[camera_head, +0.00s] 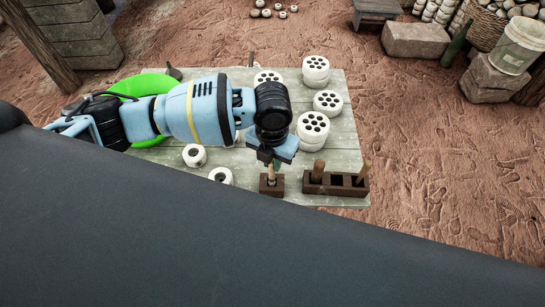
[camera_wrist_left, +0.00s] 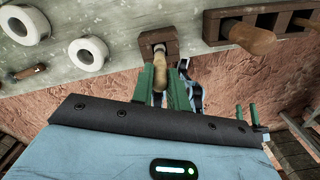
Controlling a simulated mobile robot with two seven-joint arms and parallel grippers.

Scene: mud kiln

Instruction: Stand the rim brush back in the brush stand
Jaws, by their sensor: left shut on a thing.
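The brush with a pale wooden handle (camera_wrist_left: 159,72) is between the green fingers of my left gripper (camera_wrist_left: 166,88), which is shut on it. In the head view the left gripper (camera_head: 275,163) is over the table's front part, above a small brown wooden block stand (camera_head: 271,188). The handle stands roughly upright at this block, which also shows in the wrist view (camera_wrist_left: 158,38). The brush's lower end is hidden, so I cannot tell how deep it sits.
A longer slotted brown wooden rack (camera_head: 335,184) with upright handles stands just right of the block. White multi-hole cylinders (camera_head: 313,127) and small white rings (camera_head: 194,155) stand on the grey table (camera_head: 345,150). A green disc (camera_head: 150,86) lies behind my arm. A dark foreground surface hides the near side.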

